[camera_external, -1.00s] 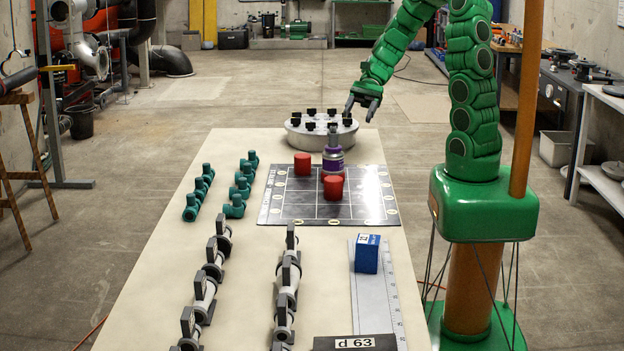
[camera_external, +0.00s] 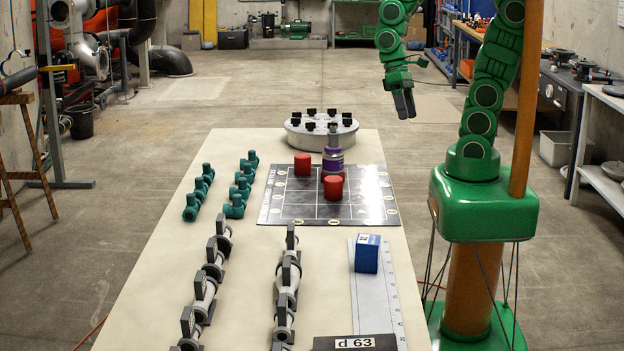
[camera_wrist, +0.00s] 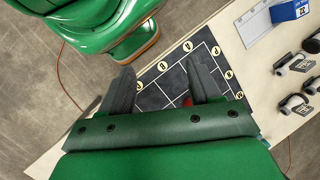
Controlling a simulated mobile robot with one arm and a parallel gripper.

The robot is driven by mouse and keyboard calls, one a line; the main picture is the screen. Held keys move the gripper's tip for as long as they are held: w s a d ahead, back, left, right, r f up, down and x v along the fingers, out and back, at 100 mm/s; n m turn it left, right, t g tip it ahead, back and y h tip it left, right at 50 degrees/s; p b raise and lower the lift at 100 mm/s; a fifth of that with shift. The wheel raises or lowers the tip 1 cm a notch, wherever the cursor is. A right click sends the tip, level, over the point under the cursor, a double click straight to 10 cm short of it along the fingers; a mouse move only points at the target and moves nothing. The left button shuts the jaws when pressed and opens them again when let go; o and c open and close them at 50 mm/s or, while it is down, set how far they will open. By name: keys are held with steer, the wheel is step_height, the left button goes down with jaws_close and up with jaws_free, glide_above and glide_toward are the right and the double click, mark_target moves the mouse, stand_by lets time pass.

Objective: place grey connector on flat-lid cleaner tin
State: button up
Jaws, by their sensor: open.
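A purple and silver tin (camera_external: 333,161) stands upright at the back of the dark gridded board (camera_external: 290,205). A narrow grey piece (camera_external: 333,134) stands upright on top of it; at this size I cannot tell whether it is a separate connector or the tin's neck. Several grey connectors (camera_external: 285,312) with dark square plates stand in two rows at the front of the table. My gripper (camera_external: 404,105) is raised to the right of the table's back end, clear of the tin. In the wrist view my gripper (camera_wrist: 162,92) is open, with nothing between its fingers.
A round grey flange (camera_external: 320,133) is behind. Teal fittings (camera_external: 235,206) are at left. A blue block (camera_external: 367,254) sits on a ruler near a "d 63" sign (camera_external: 354,343).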

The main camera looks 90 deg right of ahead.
steer(key=shift+s+d+r+n+t+h, duration=0.15)
steer(key=shift+s+d+r+n+h, duration=0.1)
steer(key=shift+s+r+n+h, duration=0.4)
steer(key=shift+s+d+r+n+t+h, duration=0.2)
steer(key=shift+s+r+n+h, duration=0.15)
steer(key=shift+s+n+h, duration=0.4)
steer(key=shift+s+d+r+n+t+h, duration=0.2)
steer(key=shift+s+r+n+h, duration=0.3)
steer(key=shift+s+n, duration=0.45)
